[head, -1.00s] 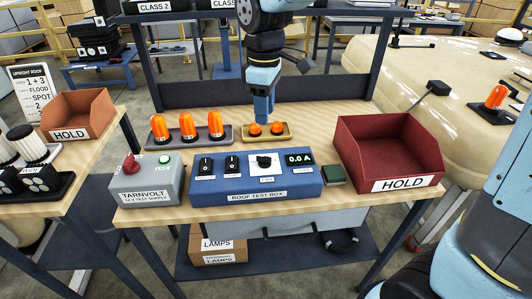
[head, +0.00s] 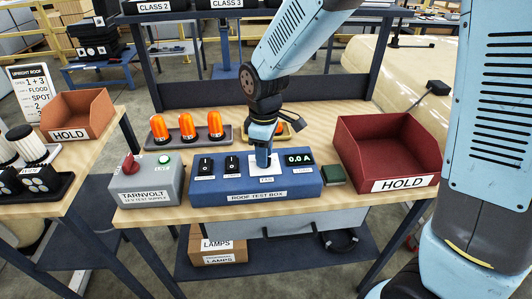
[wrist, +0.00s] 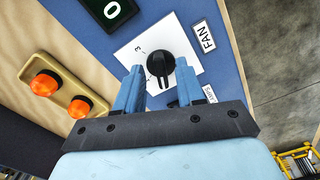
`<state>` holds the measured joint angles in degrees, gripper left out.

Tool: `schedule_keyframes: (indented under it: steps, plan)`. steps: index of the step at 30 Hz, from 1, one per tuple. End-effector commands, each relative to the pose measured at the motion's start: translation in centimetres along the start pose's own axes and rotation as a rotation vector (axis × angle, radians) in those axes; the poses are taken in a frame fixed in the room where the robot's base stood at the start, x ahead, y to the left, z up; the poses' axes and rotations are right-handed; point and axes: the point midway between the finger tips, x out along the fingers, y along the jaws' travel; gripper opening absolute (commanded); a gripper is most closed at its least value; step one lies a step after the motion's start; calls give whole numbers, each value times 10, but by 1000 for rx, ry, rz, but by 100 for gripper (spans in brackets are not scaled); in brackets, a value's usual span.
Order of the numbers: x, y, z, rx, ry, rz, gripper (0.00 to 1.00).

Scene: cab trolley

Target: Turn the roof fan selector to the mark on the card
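The fan selector is a black knob (wrist: 156,64) on a white plate (wrist: 128,54) marked with numbers, a 3 among them, beside a FAN label. It sits on the blue roof test box (head: 215,187). My gripper (wrist: 160,76) has its two blue fingers apart, one toward each side of the knob, with a visible gap to it. In the head view my gripper (head: 263,161) points down over the selector and hides the knob. The card (head: 33,92) stands at the left; its lines are small, with a 2 near the bottom.
A grey supply box (head: 150,190) stands left, a green block (head: 333,174) and a red HOLD bin (head: 390,150) right. Trays with orange lamps (head: 187,127) lie behind.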

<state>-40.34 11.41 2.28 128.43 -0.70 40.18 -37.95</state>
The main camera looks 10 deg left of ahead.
Motion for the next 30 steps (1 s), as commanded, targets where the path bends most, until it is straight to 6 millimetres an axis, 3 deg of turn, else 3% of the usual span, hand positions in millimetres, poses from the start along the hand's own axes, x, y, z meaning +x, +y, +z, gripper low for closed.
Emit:
schedule_keyframes:
  steps: [10, 22, 30]
  plan:
    - [3, 0, 0, 0, 1, 0, 38]
    - [3, 0, 0, 0, 1, 1, 0]
    - [3, 2, 4, 4, 1, 2, 0]
